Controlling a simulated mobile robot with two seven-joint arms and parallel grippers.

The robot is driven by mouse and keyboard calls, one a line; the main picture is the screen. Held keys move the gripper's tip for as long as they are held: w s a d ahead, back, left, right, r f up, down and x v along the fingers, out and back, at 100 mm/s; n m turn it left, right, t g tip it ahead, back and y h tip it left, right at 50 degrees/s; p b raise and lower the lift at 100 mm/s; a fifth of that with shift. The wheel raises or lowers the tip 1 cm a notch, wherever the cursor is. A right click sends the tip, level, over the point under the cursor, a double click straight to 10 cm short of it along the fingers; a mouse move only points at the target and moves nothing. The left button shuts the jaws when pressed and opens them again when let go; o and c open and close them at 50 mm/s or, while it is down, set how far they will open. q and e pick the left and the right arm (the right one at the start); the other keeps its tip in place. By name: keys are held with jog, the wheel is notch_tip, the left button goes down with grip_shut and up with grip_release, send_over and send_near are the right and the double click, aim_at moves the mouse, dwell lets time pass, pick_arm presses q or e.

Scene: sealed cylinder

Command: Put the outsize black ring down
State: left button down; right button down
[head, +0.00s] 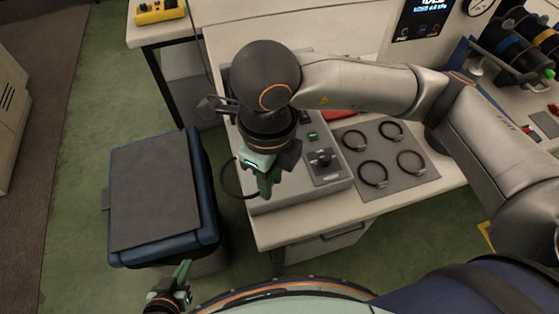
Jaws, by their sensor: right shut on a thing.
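The large black ring (223,184) hangs at the jaws of my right gripper (264,180), which is shut on it. The ring's right part is hidden by the green fingers. It is held in the air near the left edge of the workbench, and looks wider than the rings on the mat. My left gripper (180,276) is low at the bottom of the head view, away from the ring, and I cannot tell whether its jaws are open.
A blue-rimmed cart with a dark grey top (160,190) stands left of the bench, its top bare. On the bench, a grey mat (392,151) holds several smaller rings, black and reddish. A grey device (322,160) with knobs stands left of the mat.

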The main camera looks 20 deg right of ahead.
jog(key=w+d+n+p, duration=0.1)
jog(key=w+d+n, duration=0.2)
jog(key=d+n, duration=0.4)
jog(key=w+d+n, duration=0.3)
jog(key=d+n, duration=0.4)
jog(key=n, duration=1.2)
jog(key=shift+w+f+n+p, duration=0.2)
jog(key=shift+w+n+p, duration=0.1)
jog(key=shift+n+p, duration=0.1)
